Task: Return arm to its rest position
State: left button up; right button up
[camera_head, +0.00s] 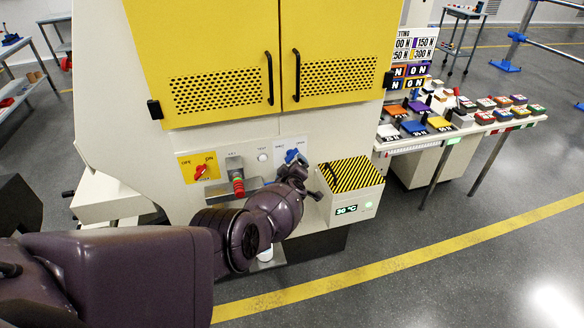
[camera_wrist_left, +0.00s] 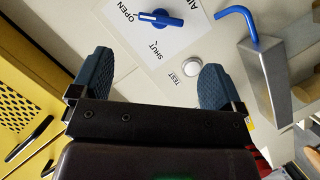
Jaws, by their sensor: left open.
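My left arm reaches in from the left in the head view, and its gripper (camera_head: 297,173) is close to the lower panel of the yellow-doored machine (camera_head: 215,62). In the left wrist view the gripper (camera_wrist_left: 155,80) is open, with its two dark blue pads wide apart and nothing between them but the panel behind. A blue valve handle (camera_wrist_left: 161,19) on a white label marked OPEN and SHUT lies beyond the fingers, apart from them. A round TEST button (camera_wrist_left: 191,66) sits beside the label. The right gripper is not in view.
A red OFF/ON switch (camera_head: 200,172) on a yellow plate and a red-handled grey fixture (camera_head: 237,177) are left of the gripper. A striped box (camera_head: 352,174) with a temperature display juts out on the right. A side table (camera_head: 470,127) carries coloured blocks.

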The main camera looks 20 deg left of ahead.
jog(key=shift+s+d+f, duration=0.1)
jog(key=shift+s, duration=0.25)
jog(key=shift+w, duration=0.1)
